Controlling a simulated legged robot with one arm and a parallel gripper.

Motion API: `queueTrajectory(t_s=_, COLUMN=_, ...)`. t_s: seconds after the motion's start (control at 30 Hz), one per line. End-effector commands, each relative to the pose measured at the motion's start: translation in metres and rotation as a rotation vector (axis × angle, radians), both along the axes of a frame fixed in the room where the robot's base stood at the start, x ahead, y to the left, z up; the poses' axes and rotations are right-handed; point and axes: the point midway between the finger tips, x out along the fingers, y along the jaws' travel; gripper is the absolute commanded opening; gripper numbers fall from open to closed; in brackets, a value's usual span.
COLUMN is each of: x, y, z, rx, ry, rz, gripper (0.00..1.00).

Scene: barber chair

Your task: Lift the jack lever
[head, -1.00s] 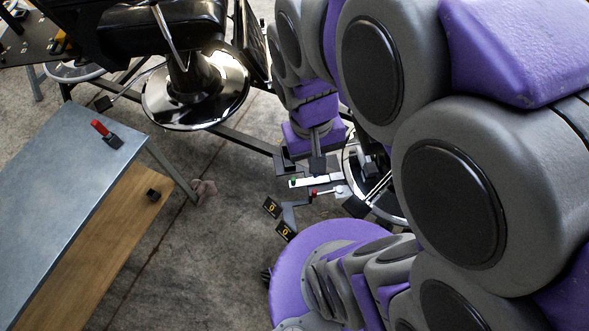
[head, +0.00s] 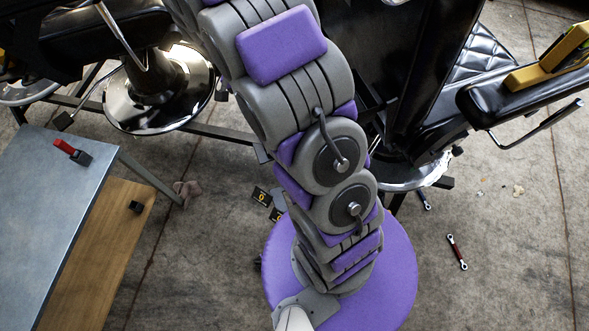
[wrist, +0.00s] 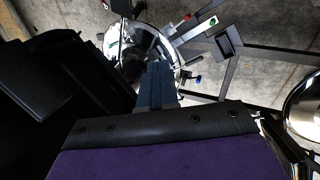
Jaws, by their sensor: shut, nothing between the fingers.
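My gripper (wrist: 157,70) shows in the wrist view as dark blue-grey fingers pressed together, with nothing held. Beyond it is the round chrome chair base (wrist: 158,42). A lever with a red tip (wrist: 187,17) and a lever with a green tip (wrist: 212,21) stick out from beside this base, up and right of the fingertips, apart from them. A blue tip (wrist: 198,79) shows to the right of the fingers. I cannot tell which of these is the jack lever. In the head view my arm hides my gripper and these levers.
A barber chair (head: 440,110) stands behind my arm at the right. Another chrome chair base (head: 160,90) stands upper left. A metal-topped table (head: 60,200) with a red-handled item (head: 68,149) is at the left. A small wrench (head: 457,252) lies on open floor at right.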

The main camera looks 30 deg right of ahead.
Motion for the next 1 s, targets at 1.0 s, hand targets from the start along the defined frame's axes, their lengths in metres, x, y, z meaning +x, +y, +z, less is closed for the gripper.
queueTrajectory(t_s=1.0, x=0.085, y=-0.038, z=-0.363, rx=-0.369, ry=-0.115, rz=-0.461, gripper=0.00)
